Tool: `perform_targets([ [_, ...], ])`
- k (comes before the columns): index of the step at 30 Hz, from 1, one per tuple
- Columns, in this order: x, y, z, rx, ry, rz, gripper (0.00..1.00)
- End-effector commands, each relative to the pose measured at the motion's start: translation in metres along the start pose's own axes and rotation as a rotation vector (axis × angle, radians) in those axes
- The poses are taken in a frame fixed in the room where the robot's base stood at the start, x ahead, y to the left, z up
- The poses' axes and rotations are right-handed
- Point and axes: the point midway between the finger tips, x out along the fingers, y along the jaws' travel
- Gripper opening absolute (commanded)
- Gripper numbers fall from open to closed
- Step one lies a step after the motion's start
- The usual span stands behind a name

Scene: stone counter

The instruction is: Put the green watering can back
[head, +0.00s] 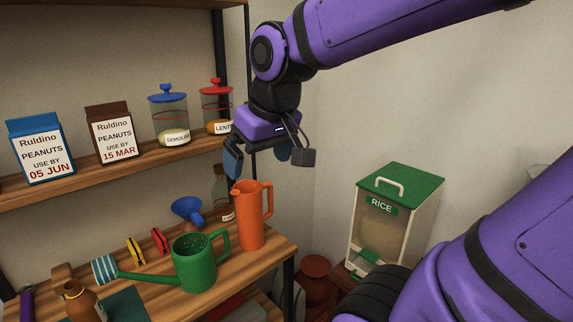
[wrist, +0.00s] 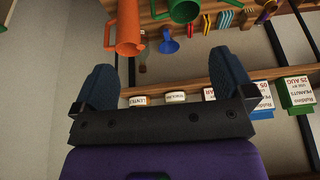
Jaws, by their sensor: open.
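The green watering can (head: 195,262) stands upright on the wooden counter in the head view, its long spout pointing left and its handle to the right. Part of it also shows at the top of the wrist view (wrist: 184,10). My gripper (head: 268,160) is open and empty, raised above and behind the counter, up and to the right of the can and apart from it. Its two blue-grey fingers stand wide apart in the wrist view (wrist: 168,88), with nothing between them.
An orange pitcher (head: 251,215) stands right beside the can. A blue funnel (head: 187,208) and a brown bottle (head: 221,190) are behind. The upper shelf (head: 130,158) holds peanut cartons and lidded jars. A rice dispenser (head: 395,215) stands at the right.

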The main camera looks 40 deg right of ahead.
Motion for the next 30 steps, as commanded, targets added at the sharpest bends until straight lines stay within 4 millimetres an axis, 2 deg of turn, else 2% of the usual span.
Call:
perform_targets([
  [1,-0.009,0.000,0.012,-0.002,0.024,0.001,1.00],
  [6,-0.026,-0.001,0.045,-0.008,0.071,0.007,1.00],
  [10,-0.031,-0.001,0.058,-0.010,0.091,0.010,1.00],
  [30,-0.033,-0.001,0.063,-0.010,0.096,0.011,1.00],
])
